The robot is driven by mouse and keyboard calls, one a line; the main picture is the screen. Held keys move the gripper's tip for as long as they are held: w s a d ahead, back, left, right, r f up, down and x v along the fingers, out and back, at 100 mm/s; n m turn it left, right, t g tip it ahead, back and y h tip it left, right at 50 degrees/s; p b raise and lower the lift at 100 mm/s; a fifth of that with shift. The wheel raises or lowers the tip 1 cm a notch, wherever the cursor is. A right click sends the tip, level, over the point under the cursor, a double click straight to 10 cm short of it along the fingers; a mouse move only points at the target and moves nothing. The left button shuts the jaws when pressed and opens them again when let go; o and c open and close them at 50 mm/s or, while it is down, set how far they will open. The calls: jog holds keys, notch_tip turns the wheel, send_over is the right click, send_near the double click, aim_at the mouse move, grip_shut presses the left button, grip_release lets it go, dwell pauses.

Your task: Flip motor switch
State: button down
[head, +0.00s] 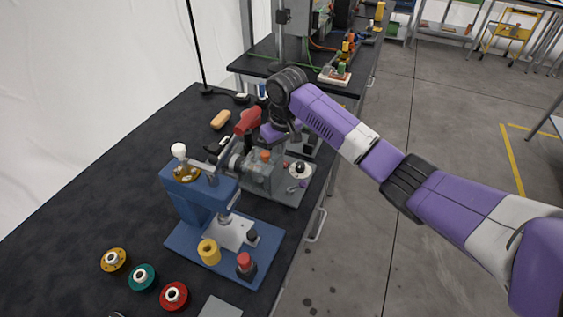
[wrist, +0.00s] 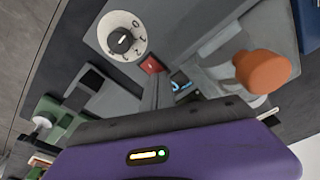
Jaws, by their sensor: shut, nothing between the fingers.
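A grey motor-driven machine (head: 258,176) stands on the dark bench in the head view. On it is a white dial with a black knob (head: 299,169), which shows in the wrist view (wrist: 122,39) with numbers around it. A small red square (wrist: 152,64) sits beside the dial; I cannot tell which of these is the motor switch. An orange knob (wrist: 263,70) is to the right, also visible in the head view (head: 265,155). My gripper (wrist: 158,94) is shut and empty above the machine, near the red square; its tips are hard to make out.
A blue press (head: 200,200) stands in front of the machine. A red tool (head: 247,121) and a tan block (head: 220,120) lie behind it. Several coloured spools (head: 142,277) lie at the front left. The bench's left side is mostly clear.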

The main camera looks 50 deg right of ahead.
jog(key=shift+f, duration=0.15)
notch_tip(320, 180, up, 7)
jog(key=p, duration=0.7)
dwell(0.3)
jog(key=shift+s, duration=0.15)
dwell(0.4)
